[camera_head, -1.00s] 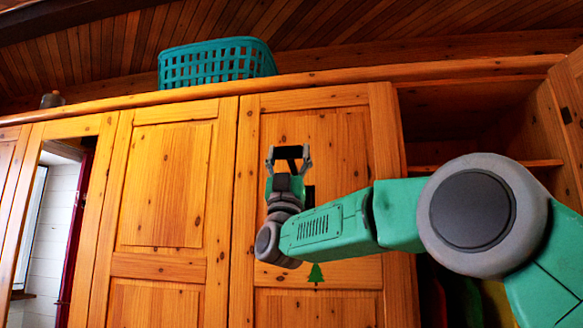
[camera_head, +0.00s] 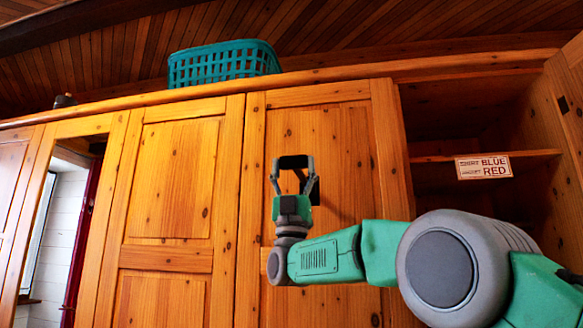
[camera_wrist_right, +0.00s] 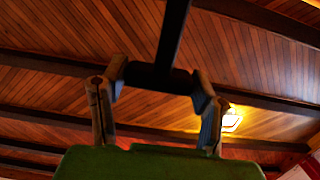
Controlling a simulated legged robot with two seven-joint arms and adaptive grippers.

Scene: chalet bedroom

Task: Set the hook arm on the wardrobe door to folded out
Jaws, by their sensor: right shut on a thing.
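The wardrobe door (camera_head: 345,150) is a wooden panel door, shut, in the middle of the head view. My right gripper (camera_head: 293,168) is in front of its upper panel, pointing up, its fingers closed on the ends of a black bar of the hook arm (camera_head: 293,161). A dark part also shows just right of the gripper, against the door. In the right wrist view my gripper (camera_wrist_right: 158,80) holds the black crossbar, and a black stem (camera_wrist_right: 174,35) of the hook arm runs upward from it. How far it is folded is hard to tell. My left gripper is not in view.
A teal basket (camera_head: 225,63) stands on top of the wardrobe.

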